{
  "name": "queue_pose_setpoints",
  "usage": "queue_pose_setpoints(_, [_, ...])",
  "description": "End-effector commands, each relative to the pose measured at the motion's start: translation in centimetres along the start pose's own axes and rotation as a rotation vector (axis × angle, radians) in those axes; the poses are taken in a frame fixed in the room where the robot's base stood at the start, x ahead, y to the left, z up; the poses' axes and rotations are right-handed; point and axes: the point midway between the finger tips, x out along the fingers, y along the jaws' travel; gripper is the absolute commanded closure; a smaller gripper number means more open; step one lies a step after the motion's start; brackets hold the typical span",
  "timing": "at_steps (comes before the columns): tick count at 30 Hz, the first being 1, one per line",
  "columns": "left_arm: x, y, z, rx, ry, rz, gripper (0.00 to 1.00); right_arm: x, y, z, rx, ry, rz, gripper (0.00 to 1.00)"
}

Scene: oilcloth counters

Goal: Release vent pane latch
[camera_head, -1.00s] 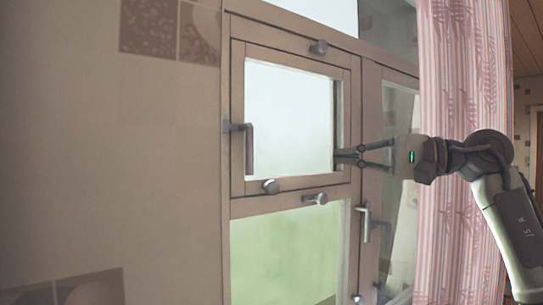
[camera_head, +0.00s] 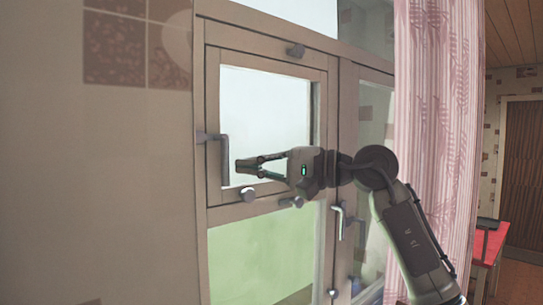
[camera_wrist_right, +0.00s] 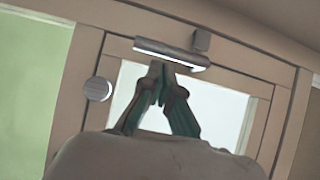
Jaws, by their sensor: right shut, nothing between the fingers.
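The vent pane (camera_head: 265,110) is a small framed window in the upper part of the brown window frame, and looks closed. Its latch handle (camera_head: 224,160) is a grey bar, upright on the left side of the pane frame. In the right wrist view the handle (camera_wrist_right: 165,50) lies across the top, just beyond the fingertips. My right gripper (camera_head: 238,167) is shut and empty, its tips just right of the handle's lower part in the head view. The same gripper (camera_wrist_right: 158,68) shows its tips together in the wrist view. I cannot tell whether they touch the handle. My left gripper is out of view.
Round knobs sit on the frame below the pane, one at the left (camera_head: 248,194) and one to its right (camera_head: 291,202). Another knob (camera_head: 296,50) is above. A second window handle (camera_head: 340,222) is lower right. A pink curtain (camera_head: 425,120) hangs behind my right arm.

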Motion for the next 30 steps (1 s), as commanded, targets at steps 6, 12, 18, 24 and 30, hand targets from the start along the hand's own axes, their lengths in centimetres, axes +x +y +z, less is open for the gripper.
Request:
queue_pose_setpoints(6, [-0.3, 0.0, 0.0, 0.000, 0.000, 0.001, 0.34, 0.5, 0.0, 0.5, 0.000, 0.000, -0.001, 1.00])
queue_pose_setpoints(12, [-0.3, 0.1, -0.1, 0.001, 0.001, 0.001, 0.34, 0.5, 0.0, 0.5, 0.000, 0.000, -0.001, 1.00])
queue_pose_setpoints(18, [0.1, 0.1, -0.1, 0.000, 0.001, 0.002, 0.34, 0.4, 0.2, 0.4, 0.013, 0.001, -0.009, 1.00])
queue_pose_setpoints(24, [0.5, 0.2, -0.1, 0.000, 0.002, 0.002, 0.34, 0.3, 0.3, 0.3, 0.044, 0.001, -0.030, 1.00])
queue_pose_setpoints(30, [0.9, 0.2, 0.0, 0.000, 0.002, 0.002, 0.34, 0.3, 0.4, 0.2, 0.068, 0.001, -0.046, 1.00])
